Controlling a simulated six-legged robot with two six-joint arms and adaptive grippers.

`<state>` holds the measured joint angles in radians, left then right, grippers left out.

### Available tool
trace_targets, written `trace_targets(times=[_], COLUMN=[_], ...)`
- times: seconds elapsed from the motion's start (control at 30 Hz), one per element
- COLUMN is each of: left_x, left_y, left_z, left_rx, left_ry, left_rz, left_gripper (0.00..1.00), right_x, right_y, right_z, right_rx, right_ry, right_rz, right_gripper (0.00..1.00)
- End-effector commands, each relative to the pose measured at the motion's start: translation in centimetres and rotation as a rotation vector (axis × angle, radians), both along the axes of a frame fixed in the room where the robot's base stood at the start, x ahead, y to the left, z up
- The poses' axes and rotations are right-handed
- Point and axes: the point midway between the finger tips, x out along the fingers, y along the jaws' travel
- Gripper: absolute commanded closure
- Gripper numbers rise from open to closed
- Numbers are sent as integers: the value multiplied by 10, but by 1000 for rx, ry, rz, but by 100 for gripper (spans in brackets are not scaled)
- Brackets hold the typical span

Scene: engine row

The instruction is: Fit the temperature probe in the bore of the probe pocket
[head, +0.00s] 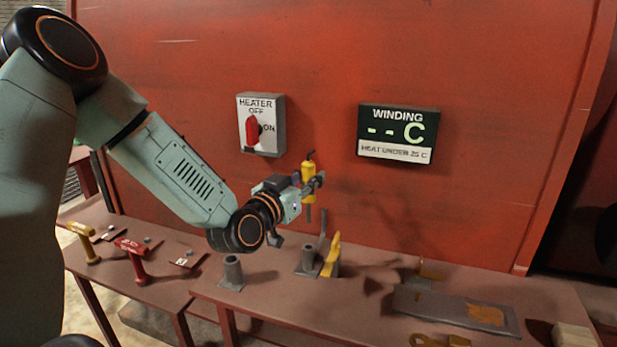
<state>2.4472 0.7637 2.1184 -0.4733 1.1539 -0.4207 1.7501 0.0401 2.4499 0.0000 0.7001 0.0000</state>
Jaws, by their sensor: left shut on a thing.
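The temperature probe (308,169) has a yellow body with a dark cap and a thin grey stem pointing down. My left gripper (306,186) is shut on its body and holds it roughly upright in the air. Two short grey upright sockets stand on the bench: one (233,271) on a square plate at the left, and one (308,260) under the probe, beside a yellow piece. I cannot tell for sure which is the probe pocket. The stem's tip appears above and apart from the right-hand socket. The bores are too small to make out. My right gripper is not in view.
A heater switch box (260,125) with a red handle and a winding display (397,134) reading "--C" are on the red wall. Yellow (84,242) and red (132,257) T-shaped handles stand at left. A grey plate (455,308) lies at right.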

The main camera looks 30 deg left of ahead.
Motion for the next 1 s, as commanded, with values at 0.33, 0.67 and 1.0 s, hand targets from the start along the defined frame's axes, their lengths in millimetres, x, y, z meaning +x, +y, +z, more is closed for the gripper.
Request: trace_targets(times=[0.33,0.67,1.0], left_x=[1,1,1], left_y=[-1,-1,-1], left_z=[-27,-53,-57], left_rx=[1,1,1], left_ry=[-1,-1,-2], left_rz=[-3,-3,-3], left_gripper=[100,100,100], right_x=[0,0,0], right_y=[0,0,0], right_z=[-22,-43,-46], right_rx=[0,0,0], right_ry=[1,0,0], right_rz=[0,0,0], right_gripper=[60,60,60])
